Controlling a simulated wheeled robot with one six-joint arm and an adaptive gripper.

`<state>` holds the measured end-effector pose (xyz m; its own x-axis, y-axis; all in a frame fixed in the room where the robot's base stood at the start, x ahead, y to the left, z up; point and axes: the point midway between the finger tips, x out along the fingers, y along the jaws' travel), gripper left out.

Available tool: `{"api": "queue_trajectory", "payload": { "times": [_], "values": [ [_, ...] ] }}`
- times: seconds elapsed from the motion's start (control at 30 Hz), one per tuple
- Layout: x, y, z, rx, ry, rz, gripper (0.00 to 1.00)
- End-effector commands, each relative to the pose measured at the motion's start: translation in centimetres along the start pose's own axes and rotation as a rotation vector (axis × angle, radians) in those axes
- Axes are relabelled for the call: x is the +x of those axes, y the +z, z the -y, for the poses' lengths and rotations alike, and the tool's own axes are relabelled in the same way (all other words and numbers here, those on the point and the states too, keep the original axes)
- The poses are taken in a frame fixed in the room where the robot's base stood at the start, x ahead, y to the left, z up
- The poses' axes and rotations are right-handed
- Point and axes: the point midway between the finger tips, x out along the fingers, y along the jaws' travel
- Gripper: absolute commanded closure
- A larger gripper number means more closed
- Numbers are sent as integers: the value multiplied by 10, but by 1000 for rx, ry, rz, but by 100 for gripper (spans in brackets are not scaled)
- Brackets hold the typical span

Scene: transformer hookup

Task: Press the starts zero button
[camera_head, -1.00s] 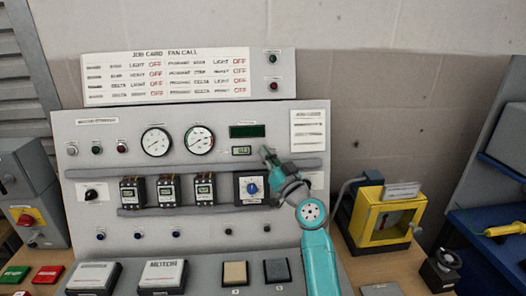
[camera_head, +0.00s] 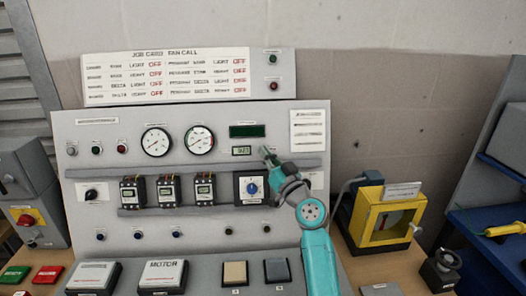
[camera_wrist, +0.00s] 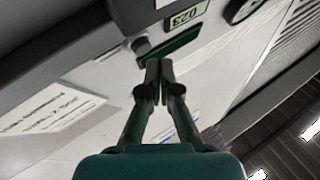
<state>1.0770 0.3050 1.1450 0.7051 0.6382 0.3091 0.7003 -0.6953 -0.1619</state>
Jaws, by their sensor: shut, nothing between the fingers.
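The counter panel has a small lit display (camera_head: 242,151), which reads like 023 in the wrist view (camera_wrist: 183,17). A small grey button-like part (camera_wrist: 140,45) sits beside that display in the wrist view; I cannot read a label that names it the starts zero button. My gripper (camera_head: 266,152) is at the panel just right of the small display. In the wrist view the closed fingertips (camera_wrist: 159,64) meet with nothing between them, just below the grey part. I cannot tell whether they touch it. In the head view my fingers hide that spot.
A dark green display (camera_head: 247,131) is above the small one. A blue rotary knob (camera_head: 251,187) lies below my gripper, close to my wrist. A ledge (camera_head: 120,171) runs across the panel. Dial gauges (camera_head: 199,140) are to the left, and a yellow machine (camera_head: 372,224) stands at right.

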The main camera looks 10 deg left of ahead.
Motion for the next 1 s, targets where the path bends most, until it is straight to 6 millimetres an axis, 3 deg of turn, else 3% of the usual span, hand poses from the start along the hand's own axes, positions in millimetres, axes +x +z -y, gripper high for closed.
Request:
{"api": "queue_trajectory", "payload": {
  "times": [1.0],
  "values": [
    [8, 5, -6, 0, 0, 0, 100]
  ]
}}
